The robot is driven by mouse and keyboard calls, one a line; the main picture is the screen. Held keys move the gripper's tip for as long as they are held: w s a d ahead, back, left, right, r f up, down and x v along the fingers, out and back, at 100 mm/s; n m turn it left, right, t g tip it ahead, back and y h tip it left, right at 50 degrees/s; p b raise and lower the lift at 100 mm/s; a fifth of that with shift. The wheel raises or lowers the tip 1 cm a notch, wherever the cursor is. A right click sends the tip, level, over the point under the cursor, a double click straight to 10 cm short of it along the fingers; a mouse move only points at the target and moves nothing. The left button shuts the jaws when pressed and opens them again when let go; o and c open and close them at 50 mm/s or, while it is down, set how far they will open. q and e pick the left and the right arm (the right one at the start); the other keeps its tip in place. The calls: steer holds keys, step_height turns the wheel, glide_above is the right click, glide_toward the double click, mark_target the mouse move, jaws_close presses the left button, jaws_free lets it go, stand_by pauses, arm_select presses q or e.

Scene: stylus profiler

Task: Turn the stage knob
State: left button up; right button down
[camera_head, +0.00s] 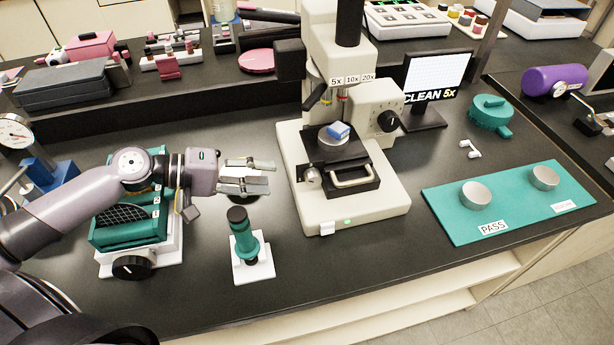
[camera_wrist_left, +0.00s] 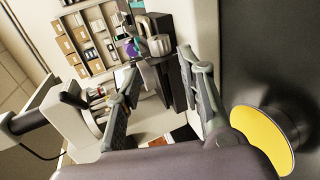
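The cream stylus profiler (camera_head: 345,185) stands at the middle of the bench. Its dark stage (camera_head: 335,150) bears a round silver puck with a blue block (camera_head: 339,131) on it. A small silver knob (camera_head: 311,177) sits at the stage's left front corner, and a larger black knob (camera_head: 388,121) is on the column's right side. I cannot tell for certain which one is the stage knob. My left gripper (camera_head: 268,175) is open and empty, just left of the profiler base and apart from both knobs. Its two spread fingers also show in the left wrist view (camera_wrist_left: 158,65). My right gripper is not in view.
A teal-and-black upright tool (camera_head: 243,245) on a white base stands just below my left gripper. A teal device (camera_head: 128,232) sits under my left forearm. The screen (camera_head: 435,80) and teal mat (camera_head: 510,200) are to the right. Dark bench between profiler and mat is clear.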

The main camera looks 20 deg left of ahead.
mark_target(306, 177)
arm_select(q)
steer(key=p+x, duration=0.2)
steer(key=x, duration=0.7)
steer(key=shift+w+d+r+p, duration=0.1)
steer(key=shift+d+p, duration=0.15)
steer(key=shift+p, duration=0.15)
steer(key=shift+w+d+f, duration=0.2)
steer(key=shift+d+f, duration=0.05)
steer(key=shift+d, duration=0.1)
jaws_close()
steer(key=r+g+y+p, duration=0.1)
steer(key=y+p, duration=0.1)
steer(key=p, duration=0.8)
steer(key=shift+f+g+p, duration=0.2)
steer(key=shift+g+p, duration=0.1)
steer(key=shift+f, duration=0.1)
